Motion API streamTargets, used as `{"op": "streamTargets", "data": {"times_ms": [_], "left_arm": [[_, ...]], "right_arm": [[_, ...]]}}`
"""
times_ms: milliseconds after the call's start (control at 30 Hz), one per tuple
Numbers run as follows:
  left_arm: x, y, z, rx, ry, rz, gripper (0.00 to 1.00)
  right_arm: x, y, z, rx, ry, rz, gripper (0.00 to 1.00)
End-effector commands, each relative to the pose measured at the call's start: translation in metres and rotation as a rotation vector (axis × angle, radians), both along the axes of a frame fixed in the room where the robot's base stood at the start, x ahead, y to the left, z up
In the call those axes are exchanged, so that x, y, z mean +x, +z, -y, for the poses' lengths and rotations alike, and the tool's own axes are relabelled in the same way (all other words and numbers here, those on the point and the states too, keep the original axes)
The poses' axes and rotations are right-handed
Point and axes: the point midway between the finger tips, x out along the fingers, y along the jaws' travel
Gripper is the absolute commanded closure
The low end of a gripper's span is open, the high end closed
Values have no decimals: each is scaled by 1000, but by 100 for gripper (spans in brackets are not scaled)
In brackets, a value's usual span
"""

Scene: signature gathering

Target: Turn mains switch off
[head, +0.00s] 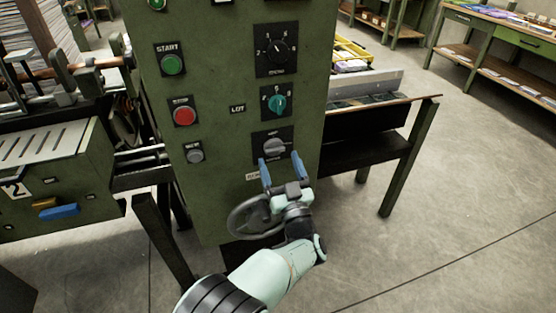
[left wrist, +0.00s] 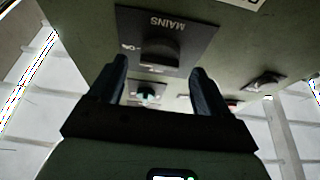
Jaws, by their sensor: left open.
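The mains switch (head: 275,147) is a grey rotary knob on a black plate, low on the right of the green control cabinet's front. In the left wrist view the mains switch (left wrist: 160,53) sits on its plate (left wrist: 190,28) marked MAINS, upside down. An ON mark shows to the left of the knob there. My left gripper (head: 281,168) is open, with its two blue fingers pointing at the knob from below. In the left wrist view the fingers (left wrist: 160,80) are on either side of the knob's line; whether they touch it I cannot tell. My right gripper is not in view.
The cabinet (head: 225,140) also carries a green start button (head: 172,65), a red button (head: 184,115), a teal selector (head: 277,103) and a black dial (head: 277,52). A dark handwheel (head: 238,222) is close beside my left gripper. Open floor lies to the right.

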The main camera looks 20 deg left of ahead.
Motion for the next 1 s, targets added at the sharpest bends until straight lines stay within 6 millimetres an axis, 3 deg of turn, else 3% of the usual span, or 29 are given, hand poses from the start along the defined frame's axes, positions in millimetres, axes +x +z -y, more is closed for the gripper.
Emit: {"op": "streamTargets", "data": {"times_ms": [200,500,533,700,1000], "left_arm": [[16,7,-11,1,0,-1,22],[18,8,-12,1,-1,-2,22],[18,8,-12,1,-1,-2,25],[17,8,-12,1,-1,-2,78],[17,8,-12,-20,1,12,78]], "right_arm": [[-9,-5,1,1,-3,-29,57],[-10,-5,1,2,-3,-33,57],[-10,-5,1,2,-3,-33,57],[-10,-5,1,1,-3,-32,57],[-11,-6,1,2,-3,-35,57]]}}
